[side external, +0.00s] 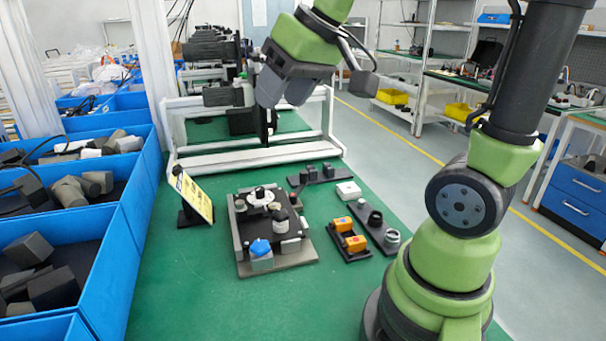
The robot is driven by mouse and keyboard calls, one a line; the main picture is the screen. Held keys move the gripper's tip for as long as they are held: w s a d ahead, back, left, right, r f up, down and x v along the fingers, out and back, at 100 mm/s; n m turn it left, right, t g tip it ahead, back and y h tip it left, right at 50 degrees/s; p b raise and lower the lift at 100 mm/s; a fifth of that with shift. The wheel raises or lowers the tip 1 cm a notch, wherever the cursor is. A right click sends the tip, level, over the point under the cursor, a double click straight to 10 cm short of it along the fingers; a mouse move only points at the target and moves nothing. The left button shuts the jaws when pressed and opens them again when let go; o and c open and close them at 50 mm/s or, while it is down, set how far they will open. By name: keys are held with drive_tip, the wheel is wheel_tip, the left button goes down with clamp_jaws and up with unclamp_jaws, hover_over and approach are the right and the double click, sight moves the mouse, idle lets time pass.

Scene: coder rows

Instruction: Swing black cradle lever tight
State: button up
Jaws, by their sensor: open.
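The cradle fixture (278,265) is a grey plate with dark rails on the green table. It carries a white round part (260,197) with a dark top, a dark round piece (281,215) and a grey block with a blue top (261,247). I cannot single out the black lever or its angle at this size; small dark parts of the fixture blend together. My gripper (267,138) points down above and behind the fixture, in front of the white frame. It is open, apart from the fixture, and nothing shows between its fingers.
Right of the fixture are a dark tray with orange blocks (349,240), a dark strip with round parts (374,226) and a white box (348,190). A yellow sign (194,196) stands left. Blue bins (110,262) line the left edge. The table front is clear.

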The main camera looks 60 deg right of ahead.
drive_tip(key=w+d+f, duration=0.3)
drive_tip(key=w+d, duration=0.2)
drive_tip(key=d, duration=0.2)
drive_tip(key=n+g, duration=0.2)
drive_tip(key=n, duration=0.1)
approach(304, 172)
drive_tip(key=shift+h, duration=0.4)
drive_tip(key=x, duration=1)
drive_tip(key=shift+w+a, duration=0.1)
drive_tip(key=shift+a, duration=0.15)
clamp_jaws()
